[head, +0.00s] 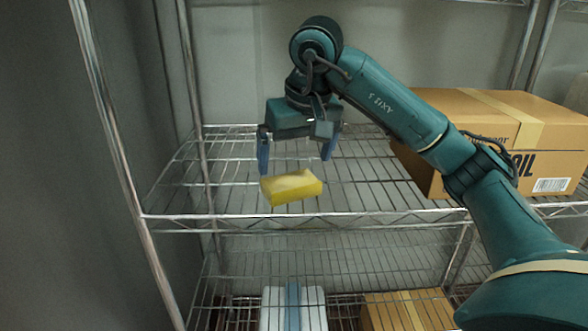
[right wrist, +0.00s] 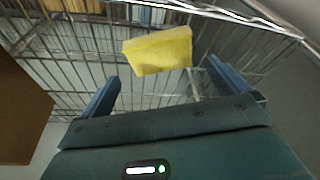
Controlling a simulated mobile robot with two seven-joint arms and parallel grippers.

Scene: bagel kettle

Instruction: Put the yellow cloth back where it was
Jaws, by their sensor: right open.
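The yellow cloth (head: 291,188) is a small, thick yellow block with a paler top. It lies on the upper wire shelf (head: 365,185), near its front edge. My right gripper (head: 296,162) is open and empty, with its two blue fingers pointing down just above and behind the cloth. In the right wrist view, the cloth (right wrist: 158,52) shows just past the fingertips, roughly between them and apart from both fingers. My left gripper is not in view.
A large cardboard box (head: 545,150) stands on the right of the same shelf, behind my right arm. A white item with a blue band (head: 292,308) and another cardboard box (head: 408,311) are on a lower shelf. The upper shelf's left part is clear, bounded by metal posts.

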